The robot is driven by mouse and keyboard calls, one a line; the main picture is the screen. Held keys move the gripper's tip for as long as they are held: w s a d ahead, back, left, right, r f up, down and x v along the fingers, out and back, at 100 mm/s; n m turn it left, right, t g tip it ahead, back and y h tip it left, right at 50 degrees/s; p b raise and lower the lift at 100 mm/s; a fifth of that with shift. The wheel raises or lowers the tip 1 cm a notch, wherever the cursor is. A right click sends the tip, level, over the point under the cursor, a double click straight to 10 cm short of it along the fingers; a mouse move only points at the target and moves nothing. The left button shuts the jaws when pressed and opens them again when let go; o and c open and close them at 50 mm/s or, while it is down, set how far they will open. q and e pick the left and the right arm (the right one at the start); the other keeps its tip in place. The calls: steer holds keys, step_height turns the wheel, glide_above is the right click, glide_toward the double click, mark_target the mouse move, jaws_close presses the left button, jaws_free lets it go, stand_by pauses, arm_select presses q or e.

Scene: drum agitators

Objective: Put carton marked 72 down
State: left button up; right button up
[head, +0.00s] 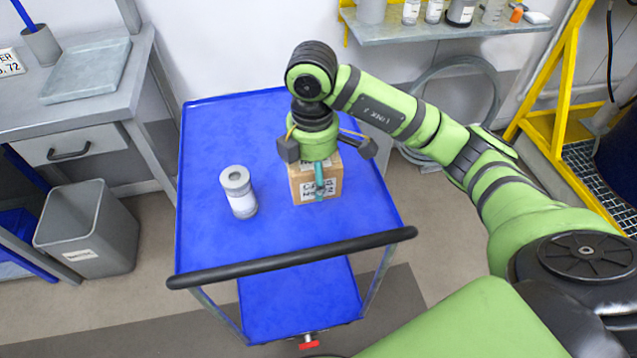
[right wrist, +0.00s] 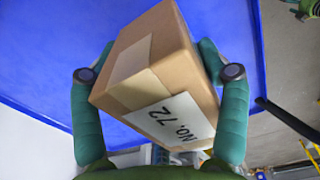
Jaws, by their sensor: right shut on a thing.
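The carton marked 72 (head: 303,188) is a small brown box with a white label, over the top of the blue cart (head: 270,240). In the right wrist view the carton (right wrist: 150,65) fills the middle, its label reading "No. 72". My right gripper (head: 322,180) comes down over it and is shut on it, with one green finger on either side. I cannot tell whether the carton's underside touches the cart top. My left gripper is not in view.
A grey-white canister (head: 238,192) stands on the cart, left of the carton. A black handle (head: 290,258) runs along the cart's near edge. A grey bench (head: 75,95) and a bin (head: 88,230) are at left. The cart's front middle is clear.

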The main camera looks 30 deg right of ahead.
steer(key=w+d+f, duration=0.2)
steer(key=shift+w+d+f, duration=0.2)
steer(key=shift+w+d, duration=0.05)
steer(key=shift+w, duration=0.05)
step_height(320, 180, down, 3)
steer(key=shift+f, duration=0.4)
steer(key=o, duration=1.3)
steer(key=shift+f, duration=0.1)
step_height(320, 180, up, 12)
steer(key=p, duration=0.1)
